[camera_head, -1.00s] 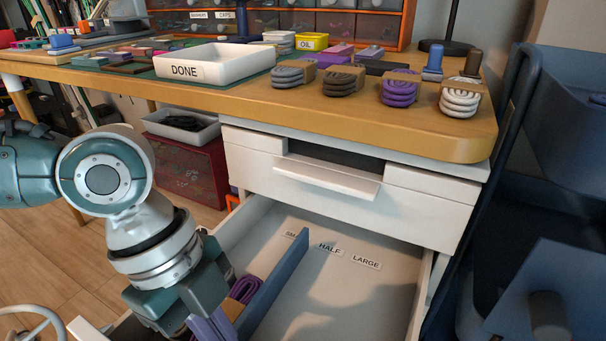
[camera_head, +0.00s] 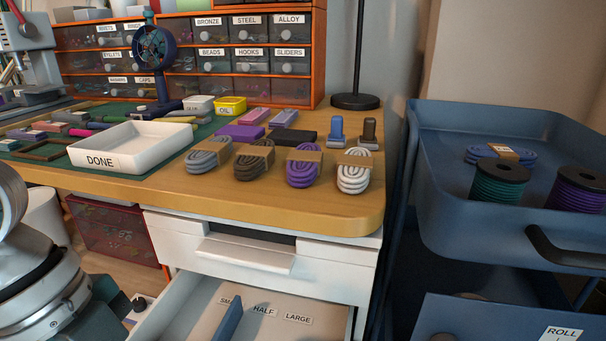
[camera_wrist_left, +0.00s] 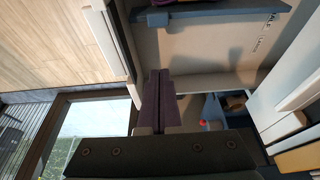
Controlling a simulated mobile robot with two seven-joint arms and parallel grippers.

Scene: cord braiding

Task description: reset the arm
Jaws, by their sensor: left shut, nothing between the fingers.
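My left arm shows at the lower left edge of the head view, with the fingertips out of that picture. In the left wrist view my left gripper (camera_wrist_left: 158,78) has its two dark purple fingers together with nothing between them. It is over or beside the open drawer; the exact height is hard to tell. The open white drawer (camera_head: 188,312) has labels HALF and LARGE and a partly hidden third one. A blue divider (camera_head: 228,322) stands in it and also shows in the wrist view (camera_wrist_left: 210,14). My right gripper is in neither view.
The wooden table (camera_head: 250,200) holds a white DONE tray (camera_head: 133,146), several cord bundles along the front and an orange-framed drawer cabinet (camera_head: 317,60). A blue cart (camera_head: 440,175) with spools and a blue cord bundle stands at the right.

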